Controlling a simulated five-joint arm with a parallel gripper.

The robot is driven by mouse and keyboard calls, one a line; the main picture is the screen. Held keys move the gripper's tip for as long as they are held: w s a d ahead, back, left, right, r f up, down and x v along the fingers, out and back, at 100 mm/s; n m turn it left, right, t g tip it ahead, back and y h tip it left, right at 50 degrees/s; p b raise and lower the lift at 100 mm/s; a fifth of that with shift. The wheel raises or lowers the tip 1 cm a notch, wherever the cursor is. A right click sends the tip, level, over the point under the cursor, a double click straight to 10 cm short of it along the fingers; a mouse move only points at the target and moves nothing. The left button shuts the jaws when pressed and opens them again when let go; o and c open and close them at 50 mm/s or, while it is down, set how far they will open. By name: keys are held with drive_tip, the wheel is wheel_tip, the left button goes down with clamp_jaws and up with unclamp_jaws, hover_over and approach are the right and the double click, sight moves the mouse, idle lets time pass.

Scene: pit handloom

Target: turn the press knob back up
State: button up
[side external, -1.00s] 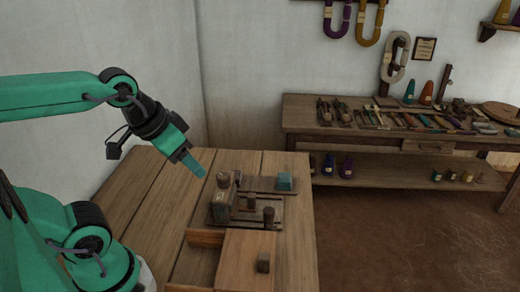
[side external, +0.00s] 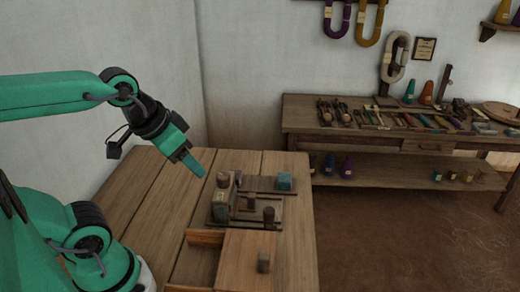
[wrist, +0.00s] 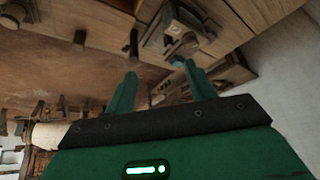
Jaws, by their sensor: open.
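The small wooden press (side external: 221,205) stands on the near table, with a pale label on its front. A round brown knob (side external: 223,179) sits on top of its upright block. Another round-topped wooden post (side external: 268,215) stands at the front right of the press base; I cannot tell for sure which is the press knob. My gripper (side external: 194,168) is above and left of the press, apart from it and empty. In the wrist view my gripper's two green fingers (wrist: 162,84) are spread, with wooden fittings beyond them.
A teal block (side external: 284,181) sits behind and right of the press. A wooden box with a small dark handle (side external: 264,261) is in front. The table's left side (side external: 130,190) is clear. A back bench (side external: 400,138) holds several tools.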

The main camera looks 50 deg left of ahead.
drive_tip(key=w+m, duration=0.1)
drive_tip(key=m+g, duration=0.6)
drive_tip(key=m, duration=0.8)
hover_over(223, 175)
wheel_tip(223, 175, down, 6)
drive_tip(key=shift+r, duration=0.15)
drive_tip(key=shift+f, duration=3.95)
drive_tip(key=shift+c, duration=0.2)
drive_tip(key=c, duration=0.9)
